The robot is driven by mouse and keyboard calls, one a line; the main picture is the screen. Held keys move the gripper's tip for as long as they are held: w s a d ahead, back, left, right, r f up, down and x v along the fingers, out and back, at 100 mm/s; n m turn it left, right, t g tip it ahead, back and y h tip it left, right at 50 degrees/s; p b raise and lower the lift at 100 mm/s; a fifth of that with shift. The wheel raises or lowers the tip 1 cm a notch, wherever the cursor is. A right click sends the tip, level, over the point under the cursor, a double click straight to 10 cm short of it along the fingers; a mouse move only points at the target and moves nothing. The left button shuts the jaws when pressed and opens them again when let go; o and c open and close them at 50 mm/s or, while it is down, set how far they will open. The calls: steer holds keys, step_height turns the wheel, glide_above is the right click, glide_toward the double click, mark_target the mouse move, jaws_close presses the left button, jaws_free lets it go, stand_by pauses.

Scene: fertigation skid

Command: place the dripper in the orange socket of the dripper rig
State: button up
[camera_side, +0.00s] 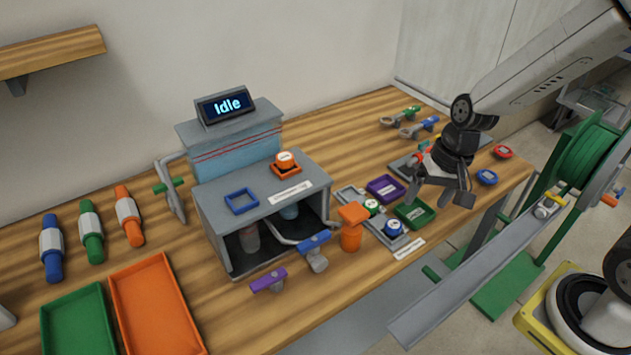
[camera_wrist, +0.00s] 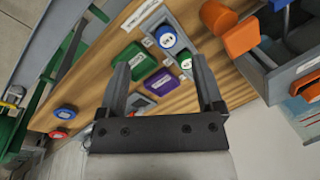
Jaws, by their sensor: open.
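The dripper, a round orange piece with a pale top (camera_side: 285,157), sits at the orange socket (camera_side: 286,171) on top of the grey dripper rig (camera_side: 262,215) in the side view. It looks roughly level; whether it is fully seated I cannot tell. An empty blue square socket (camera_side: 241,202) is beside it. My gripper (camera_side: 444,199) is open and empty, well to the right of the rig, above the small trays. Its two fingers (camera_wrist: 161,65) show apart in the wrist view with nothing between them.
A grey tray (camera_side: 350,194) holds green and blue round caps.

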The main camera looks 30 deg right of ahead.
steer(key=shift+s+d+r+n+t+h, duration=0.1)
steer(key=shift+s+d+n+t+h, duration=0.25)
steer(key=shift+n, duration=0.65)
steer(key=shift+s+d+n+t+h, duration=0.1)
steer(key=shift+s+d+n+h, duration=0.2)
steer(key=shift+s+n, duration=0.5)
steer(key=shift+s+d+r+n+t+h, duration=0.1)
steer(key=shift+s+d+n+t+h, duration=0.2)
steer(key=shift+n, duration=0.9)
